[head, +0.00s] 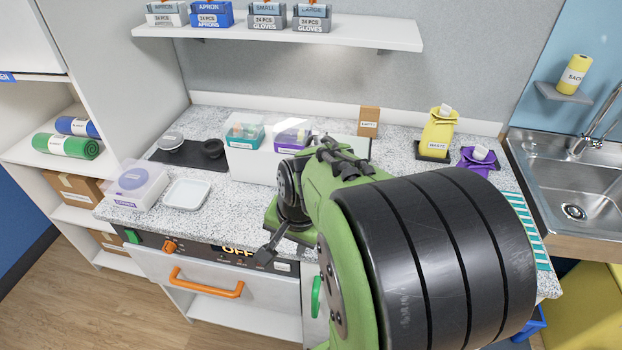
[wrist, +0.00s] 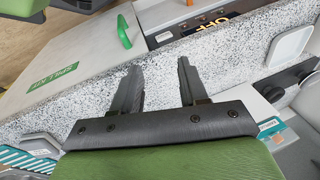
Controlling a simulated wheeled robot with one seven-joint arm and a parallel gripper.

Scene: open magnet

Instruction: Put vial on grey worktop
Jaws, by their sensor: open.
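I cannot make out a vial in either view; my arm hides part of the head view. The grey speckled worktop (head: 235,215) runs along the wall, and it also shows in the wrist view (wrist: 215,52). My gripper (wrist: 158,67) is open, its two dark fingers apart with nothing between them. In the wrist view its fingertips overlap the speckled worktop. In the head view the end of my arm (head: 264,254) shows at the worktop's front edge; whether it touches is unclear.
Yellow (head: 438,132) and purple (head: 478,160) bags are at right, beside the sink (head: 570,190).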

